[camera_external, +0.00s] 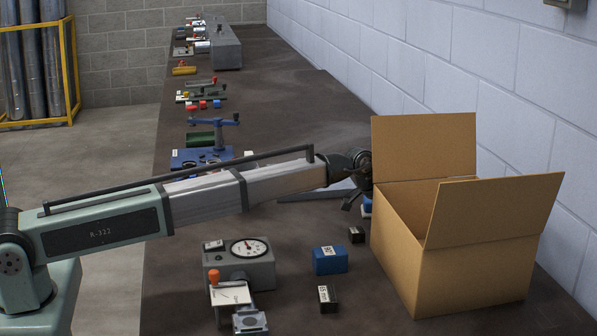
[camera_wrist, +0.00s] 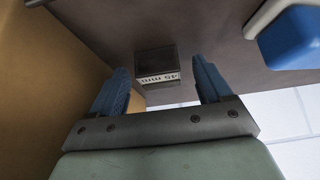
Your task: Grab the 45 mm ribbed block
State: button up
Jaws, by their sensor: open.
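A small dark block with a white label reading "45 mm" (camera_wrist: 157,64) lies on the bench in the wrist view, ahead of and between my gripper's fingers. The label appears upside down; ribs are not clear. My gripper (camera_wrist: 158,90) is open, its two blue fingers apart with nothing between their tips. In the external view my gripper (camera_external: 354,196) is above the bench beside the cardboard box. A small dark block (camera_external: 357,235) below it appears to be the same block. Another black block with a white label (camera_external: 327,298) stands nearer the front.
An open cardboard box (camera_external: 450,265) stands close on the right and fills the left of the wrist view (camera_wrist: 45,90). A labelled blue block (camera_external: 330,260) and a gauge unit (camera_external: 240,262) stand nearby. A blue object (camera_wrist: 292,38) shows at upper right in the wrist view.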

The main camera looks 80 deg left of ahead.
jog(key=c, duration=1.2)
jog(key=shift+a+r, duration=0.1)
jog(key=shift+c, duration=0.2)
